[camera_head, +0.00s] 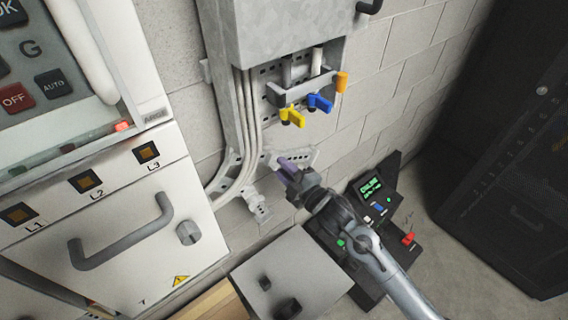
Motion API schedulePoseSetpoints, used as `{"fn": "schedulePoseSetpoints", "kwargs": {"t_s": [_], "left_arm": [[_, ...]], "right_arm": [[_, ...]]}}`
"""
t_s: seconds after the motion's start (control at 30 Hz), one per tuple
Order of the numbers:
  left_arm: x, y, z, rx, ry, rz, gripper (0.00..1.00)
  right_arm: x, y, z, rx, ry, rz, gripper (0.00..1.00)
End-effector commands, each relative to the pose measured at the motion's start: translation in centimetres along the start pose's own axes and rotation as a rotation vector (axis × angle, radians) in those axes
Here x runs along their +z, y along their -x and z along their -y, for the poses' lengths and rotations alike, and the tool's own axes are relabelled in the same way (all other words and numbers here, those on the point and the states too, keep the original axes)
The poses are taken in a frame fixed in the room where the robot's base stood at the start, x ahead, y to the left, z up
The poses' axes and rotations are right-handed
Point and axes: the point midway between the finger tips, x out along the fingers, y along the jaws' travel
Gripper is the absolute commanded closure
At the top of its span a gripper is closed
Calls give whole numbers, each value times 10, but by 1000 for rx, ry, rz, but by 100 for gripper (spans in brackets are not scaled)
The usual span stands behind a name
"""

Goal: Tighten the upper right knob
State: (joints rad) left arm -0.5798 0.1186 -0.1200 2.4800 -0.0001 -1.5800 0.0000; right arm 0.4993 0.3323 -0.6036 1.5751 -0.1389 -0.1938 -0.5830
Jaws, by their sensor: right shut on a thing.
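My right gripper (294,186) reaches up from the lower right in the head view. It is shut on a small purple handle (287,166) in front of the perforated bracket at the wall; its fingers partly hide the handle. Above it, a yellow handle (293,116), a blue handle (320,103) and an orange piece (342,82) sit on the metal panel, apart from the gripper. I cannot tell which of these is the upper right knob. My left gripper is out of view.
A white cabinet (150,240) with a bar handle (120,240) and a round grey knob (188,232) stands at left. Grey conduits (247,120) run down the wall. A grey box (310,262) and a black console (385,200) lie below my arm. A dark rack (520,190) stands at right.

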Motion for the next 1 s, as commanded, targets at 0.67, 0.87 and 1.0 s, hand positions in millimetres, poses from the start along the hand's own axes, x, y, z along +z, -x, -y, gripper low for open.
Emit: {"fn": "schedulePoseSetpoints", "kwargs": {"t_s": [0.67,0.87,1.0], "left_arm": [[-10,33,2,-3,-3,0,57],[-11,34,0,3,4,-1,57],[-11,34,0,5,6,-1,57]], "right_arm": [[0,0,-1,-1,-434,1,100],[0,0,-1,0,-463,0,100],[0,0,0,0,-468,0,100]]}}
